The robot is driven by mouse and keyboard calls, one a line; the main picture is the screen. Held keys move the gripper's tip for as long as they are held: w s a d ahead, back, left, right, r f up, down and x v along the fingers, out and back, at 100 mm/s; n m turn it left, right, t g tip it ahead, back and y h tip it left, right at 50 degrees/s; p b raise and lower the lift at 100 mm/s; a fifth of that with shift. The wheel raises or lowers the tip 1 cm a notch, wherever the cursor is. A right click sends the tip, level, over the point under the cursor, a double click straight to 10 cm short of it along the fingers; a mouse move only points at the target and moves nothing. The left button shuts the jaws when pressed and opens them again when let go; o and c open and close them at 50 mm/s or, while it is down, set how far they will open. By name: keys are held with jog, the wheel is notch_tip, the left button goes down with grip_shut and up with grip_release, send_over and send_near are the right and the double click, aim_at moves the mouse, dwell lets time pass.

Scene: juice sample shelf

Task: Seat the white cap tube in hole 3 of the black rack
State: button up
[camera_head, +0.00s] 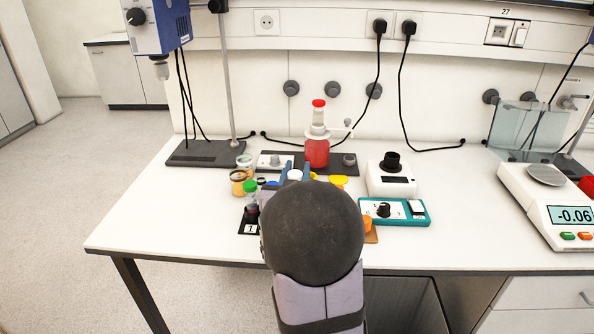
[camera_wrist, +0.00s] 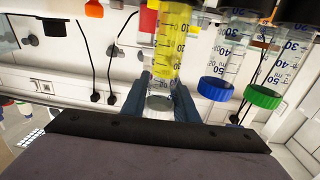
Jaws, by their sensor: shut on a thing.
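My gripper (camera_head: 295,173) has its two blue fingers on either side of a white cap (camera_head: 295,175) in the head view. In the wrist view my gripper (camera_wrist: 159,100) is shut on the white cap tube (camera_wrist: 160,103), a clear graduated tube that appears to hold yellow liquid. The black rack (camera_head: 242,230) shows only its front left corner, with a label reading 1; my arm hides the rest. A green-capped tube (camera_head: 250,186) stands at that end. Hole 3 is hidden, and I cannot tell whether the held tube touches the rack.
In the wrist view, a blue-capped tube (camera_wrist: 215,88) and a green-capped tube (camera_wrist: 263,97) are to the right. Jars (camera_head: 238,182), a red bottle (camera_head: 317,150), a yellow cap (camera_head: 339,182) and a teal-edged device (camera_head: 395,211) surround my gripper. The table's left front (camera_head: 160,235) is clear.

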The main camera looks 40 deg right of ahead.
jog(key=shift+f+b, duration=1.65)
dwell(0.9)
jog(key=o, duration=1.2)
jog(key=shift+c, duration=0.2)
jog(key=v, duration=0.5)
jog(key=shift+b, duration=0.35)
jog(key=shift+s+a+b, duration=0.15)
jog(key=shift+a+b, duration=0.05)
jog(key=shift+b, duration=0.3)
jog(key=shift+b+v, duration=0.9)
jog(key=shift+b, duration=0.05)
